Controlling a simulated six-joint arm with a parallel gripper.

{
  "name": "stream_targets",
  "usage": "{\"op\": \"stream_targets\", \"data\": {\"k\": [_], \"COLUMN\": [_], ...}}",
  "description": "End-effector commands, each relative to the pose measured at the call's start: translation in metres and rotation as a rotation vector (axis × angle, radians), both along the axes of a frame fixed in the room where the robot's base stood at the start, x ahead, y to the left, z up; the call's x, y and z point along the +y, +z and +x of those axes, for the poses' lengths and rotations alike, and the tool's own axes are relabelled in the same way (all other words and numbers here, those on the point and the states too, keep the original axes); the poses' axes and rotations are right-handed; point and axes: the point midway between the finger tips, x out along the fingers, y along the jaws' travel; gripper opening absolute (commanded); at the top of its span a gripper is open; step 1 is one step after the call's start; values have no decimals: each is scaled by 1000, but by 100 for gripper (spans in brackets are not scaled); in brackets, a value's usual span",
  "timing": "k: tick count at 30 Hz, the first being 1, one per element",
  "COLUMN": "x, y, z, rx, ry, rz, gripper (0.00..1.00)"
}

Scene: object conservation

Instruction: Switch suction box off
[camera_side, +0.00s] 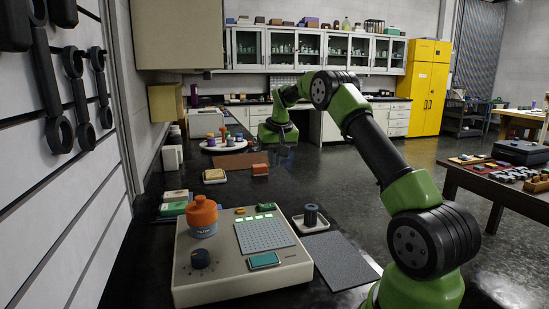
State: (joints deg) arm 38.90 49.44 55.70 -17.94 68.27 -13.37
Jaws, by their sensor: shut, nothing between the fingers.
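The suction box (290,278) is a beige console on the dark bench in the lower middle of the side view. My gripper (284,154) hangs from the green wrist, well behind and above the box. It is small and dark here, shut and empty, apart from the box.
A small white tray with a dark cylinder (311,216) and a grey mat (341,262) lie right of the box. Behind are a brown mat (240,162), an orange block (260,169) and a round white tray (222,147). A wall with hanging tools borders the left.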

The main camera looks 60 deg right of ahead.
Motion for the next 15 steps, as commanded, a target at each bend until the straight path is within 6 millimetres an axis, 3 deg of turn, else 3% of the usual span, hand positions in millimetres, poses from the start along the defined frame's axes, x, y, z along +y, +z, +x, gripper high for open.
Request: {"op": "stream_targets", "data": {"k": [15], "x": [5], "y": [6], "z": [7], "rx": [-2], "ry": [1], "rz": [0], "gripper": [0]}}
